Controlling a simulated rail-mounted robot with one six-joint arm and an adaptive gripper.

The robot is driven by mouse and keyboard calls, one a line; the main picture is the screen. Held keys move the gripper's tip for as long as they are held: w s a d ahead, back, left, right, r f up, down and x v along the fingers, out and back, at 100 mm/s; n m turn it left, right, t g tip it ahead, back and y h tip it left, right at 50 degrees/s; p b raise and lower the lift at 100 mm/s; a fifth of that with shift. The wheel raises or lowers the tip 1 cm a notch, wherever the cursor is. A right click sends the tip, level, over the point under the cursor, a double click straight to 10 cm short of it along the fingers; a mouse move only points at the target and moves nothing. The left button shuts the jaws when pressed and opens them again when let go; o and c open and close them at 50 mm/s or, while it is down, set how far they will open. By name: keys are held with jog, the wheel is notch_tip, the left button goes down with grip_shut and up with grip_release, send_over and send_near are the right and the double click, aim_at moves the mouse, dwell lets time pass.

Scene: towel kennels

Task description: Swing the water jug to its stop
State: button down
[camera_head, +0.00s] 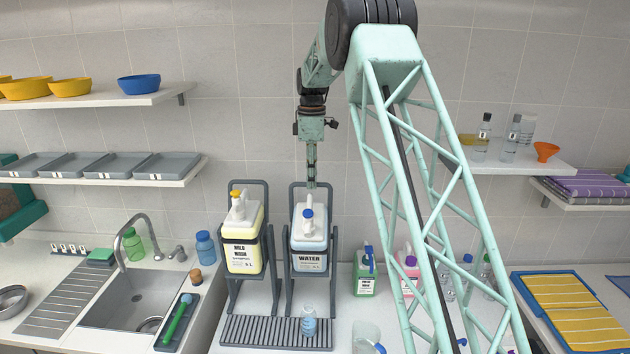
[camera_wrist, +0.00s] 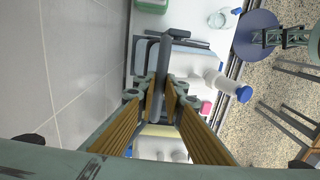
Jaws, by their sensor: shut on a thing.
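The water jug (camera_head: 309,240) is white and pale blue, with a blue cap and a "WATER" label. It sits in a dark grey cradle (camera_head: 289,262) on a stand and looks about upright. My gripper (camera_head: 311,184) is above it, at the top bar of the cradle. In the wrist view, my gripper (camera_wrist: 160,92) is shut on the dark grey bar (camera_wrist: 162,62), between its yellow-brown finger pads. The jug's white spout and blue cap (camera_wrist: 244,94) show right of the fingers; the fingers hide part of the jug.
A small clear bluish bottle (camera_head: 309,322) stands on the slatted drip tray (camera_head: 258,332) below the water jug. A green bottle (camera_head: 364,275) stands close at the right. A sink (camera_head: 140,290) is at the left.

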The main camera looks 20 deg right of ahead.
jog(key=shift+w+d+f, duration=0.1)
jog(key=shift+w, duration=0.2)
dwell(0.4)
jog(key=c, duration=2.7)
grip_release()
jog(key=shift+r, duration=0.2)
jog(key=shift+w+d+r, duration=0.1)
jog(key=shift+w+r, duration=0.05)
jog(key=shift+r, duration=2.75)
jog(key=shift+w+d+r, duration=0.1)
jog(key=shift+w+r, duration=0.05)
jog(key=shift+r, duration=2.75)
jog(key=shift+c, duration=0.6)
